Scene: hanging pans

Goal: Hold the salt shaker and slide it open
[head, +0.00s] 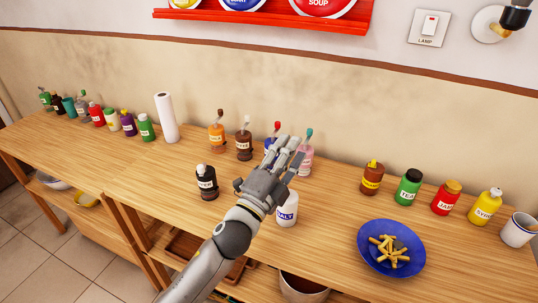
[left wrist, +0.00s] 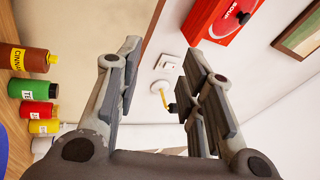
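The salt shaker (head: 288,209) is a white bottle with a blue SALT label, standing upright on the wooden counter in the head view. Its top is hidden behind my left gripper (head: 285,154). That gripper reaches in from the lower left, with its fingers toward the back wall, above and in front of the bottles. In the left wrist view my left gripper (left wrist: 155,95) has its fingers wide apart with nothing between them. The salt shaker does not show there. My right gripper is in neither view.
A dark bottle (head: 207,183) stands left of the salt. Behind the gripper are several pump bottles, including a pink one (head: 306,160). A blue plate (head: 391,248) of fries lies to the right, before a row of jars and a mug (head: 518,230).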

